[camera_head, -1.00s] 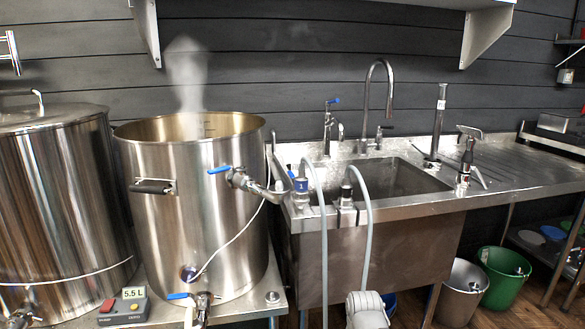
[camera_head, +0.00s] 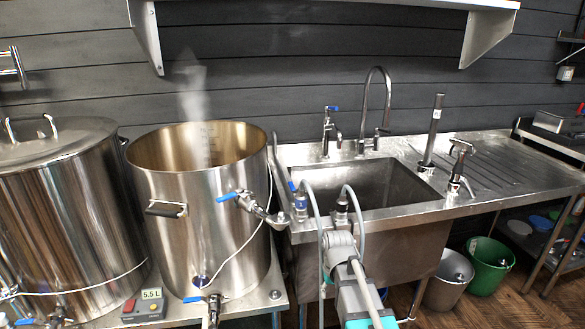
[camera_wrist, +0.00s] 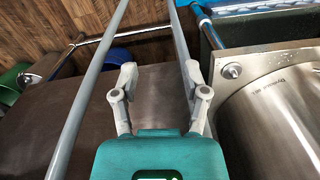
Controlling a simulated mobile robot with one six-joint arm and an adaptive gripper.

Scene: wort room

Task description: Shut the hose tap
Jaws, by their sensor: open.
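A small tap fitting with a blue lever and blue collar (camera_head: 300,200) stands at the sink's front left corner. A grey hose (camera_head: 318,205) arches out of it and down in front of the sink. A darker fitting (camera_head: 341,207) with a second grey hose stands beside it. A tap with a blue lever (camera_head: 330,128) also stands behind the sink. I cannot tell for sure which is the hose tap. My gripper (camera_wrist: 160,78) is open and empty in the wrist view, with one hose (camera_wrist: 92,85) left of it and another behind its right finger. Neither tap is clearly visible there.
The steaming kettle (camera_head: 205,230) stands close left of the fittings, its blue-levered valve (camera_head: 240,199) reaching toward them; its wall (camera_wrist: 275,115) is at right in the wrist view. The steel sink (camera_head: 372,190) lies behind. Buckets (camera_head: 488,265) stand on the floor at right.

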